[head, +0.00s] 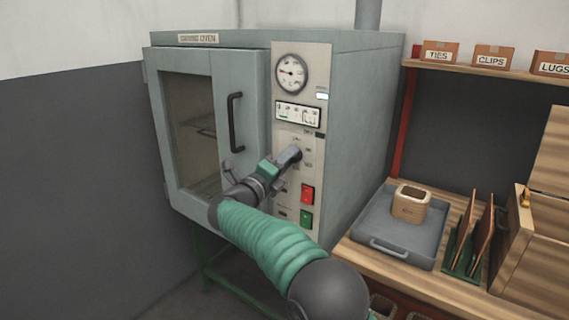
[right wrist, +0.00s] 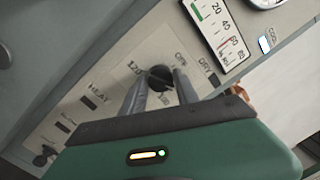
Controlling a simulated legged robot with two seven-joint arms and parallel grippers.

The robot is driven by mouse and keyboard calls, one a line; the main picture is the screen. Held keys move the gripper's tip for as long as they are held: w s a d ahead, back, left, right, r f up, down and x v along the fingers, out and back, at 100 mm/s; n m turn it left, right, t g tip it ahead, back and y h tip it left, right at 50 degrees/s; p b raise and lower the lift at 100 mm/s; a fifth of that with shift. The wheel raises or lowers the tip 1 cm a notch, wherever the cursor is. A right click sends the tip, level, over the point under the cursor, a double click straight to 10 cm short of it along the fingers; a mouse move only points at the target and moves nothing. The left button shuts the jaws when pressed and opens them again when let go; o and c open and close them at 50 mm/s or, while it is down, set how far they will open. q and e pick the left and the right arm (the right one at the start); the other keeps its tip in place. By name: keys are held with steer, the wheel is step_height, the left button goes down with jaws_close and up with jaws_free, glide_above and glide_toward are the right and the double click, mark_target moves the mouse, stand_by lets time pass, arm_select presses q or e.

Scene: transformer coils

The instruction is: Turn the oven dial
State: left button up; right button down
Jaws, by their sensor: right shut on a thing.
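The oven (head: 345,120) is a grey-green cabinet with a windowed door and a pale control panel. My right gripper (head: 292,156) reaches the panel's middle, below the meter, and covers the dial in the head view. In the right wrist view the dial (right wrist: 159,76) is a small dark round knob with markings around it, including 120 and OFF. The fingers of my right gripper (right wrist: 161,88) stand on either side of the knob and are shut on it. The dial's exact setting is hard to read. My left gripper is not in view.
Red (head: 307,194) and green (head: 306,219) buttons sit below the dial. A door handle (head: 235,122) stands out to the left. A bench on the right bears a grey tray (head: 372,226) with a tan block-like container (head: 410,205). Labelled boxes stand on the shelf (head: 480,70) above.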

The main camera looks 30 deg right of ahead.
steer(key=shift+s+d+f, duration=0.1)
steer(key=shift+d+f, duration=0.1)
steer(key=shift+d, duration=0.05)
steer(key=c, duration=1.3)
jaws_free()
steer(key=shift+c, duration=0.2)
steer(key=o, duration=0.4)
steer(key=shift+d+f, duration=0.1)
steer(key=shift+d, duration=0.15)
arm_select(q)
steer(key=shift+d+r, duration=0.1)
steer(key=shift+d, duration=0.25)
arm_select(e)
steer(key=shift+a, duration=0.1)
arm_select(q)
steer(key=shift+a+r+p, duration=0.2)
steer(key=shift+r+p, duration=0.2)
steer(key=shift+p, duration=0.05)
arm_select(e)
steer(key=v, duration=1.6)
steer(key=shift+a, duration=0.4)
